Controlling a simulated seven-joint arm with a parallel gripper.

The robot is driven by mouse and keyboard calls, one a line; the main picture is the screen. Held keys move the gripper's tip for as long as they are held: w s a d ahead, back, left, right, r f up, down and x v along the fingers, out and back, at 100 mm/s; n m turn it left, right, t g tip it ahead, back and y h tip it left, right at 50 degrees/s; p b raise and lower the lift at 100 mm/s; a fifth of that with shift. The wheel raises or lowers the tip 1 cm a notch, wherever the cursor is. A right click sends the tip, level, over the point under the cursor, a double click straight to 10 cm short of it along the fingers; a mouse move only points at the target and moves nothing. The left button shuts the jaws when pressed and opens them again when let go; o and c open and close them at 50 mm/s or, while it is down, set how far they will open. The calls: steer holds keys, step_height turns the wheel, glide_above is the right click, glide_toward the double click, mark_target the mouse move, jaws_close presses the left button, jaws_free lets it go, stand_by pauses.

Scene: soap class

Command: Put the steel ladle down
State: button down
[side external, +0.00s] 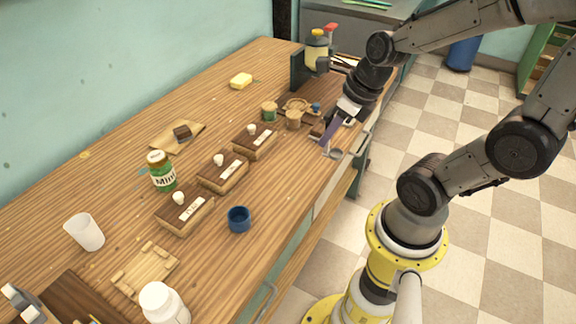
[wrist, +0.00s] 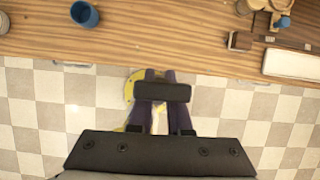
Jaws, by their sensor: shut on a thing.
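My gripper (side external: 326,138) has purple fingers and is at the right front edge of the wooden bench. It is shut on the steel ladle (side external: 335,153), whose small grey bowl shows just below the fingertips, by the bench edge. In the wrist view, a dark bar (wrist: 162,91) lies across the purple fingers; I cannot tell whether it is part of the ladle. Most of the ladle is hidden by the fingers. I cannot tell whether the ladle touches the bench.
On the wooden bench (side external: 110,140) are several soap moulds (side external: 222,174), a blue cup (side external: 239,219), a green jar (side external: 163,172), a white cup (side external: 85,232) and a white bottle (side external: 163,303). Small wooden pots (side external: 293,120) stand near my gripper. A yellow-topped bottle (side external: 317,50) stands behind.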

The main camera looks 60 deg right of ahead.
steer(key=shift+w+d, duration=0.15)
steer(key=shift+d, duration=0.1)
steer(key=w+d+f, duration=0.1)
steer(key=w+f, duration=0.2)
steer(key=w, duration=0.1)
steer(key=w+d+f, duration=0.1)
steer(key=w+f, duration=0.2)
steer(key=w, duration=0.1)
steer(key=w+d+f, duration=0.1)
steer(key=w+f, duration=0.2)
steer(key=w, duration=0.1)
steer(key=shift+w+d, duration=0.1)
steer(key=shift+w, duration=0.2)
steer(key=shift+w+d+f, duration=0.1)
steer(key=shift+w+f, duration=0.3)
steer(key=shift+f, duration=1.55)
steer(key=shift+s+f, duration=0.1)
steer(key=c, duration=0.9)
jaws_free()
steer(key=shift+o, duration=0.2)
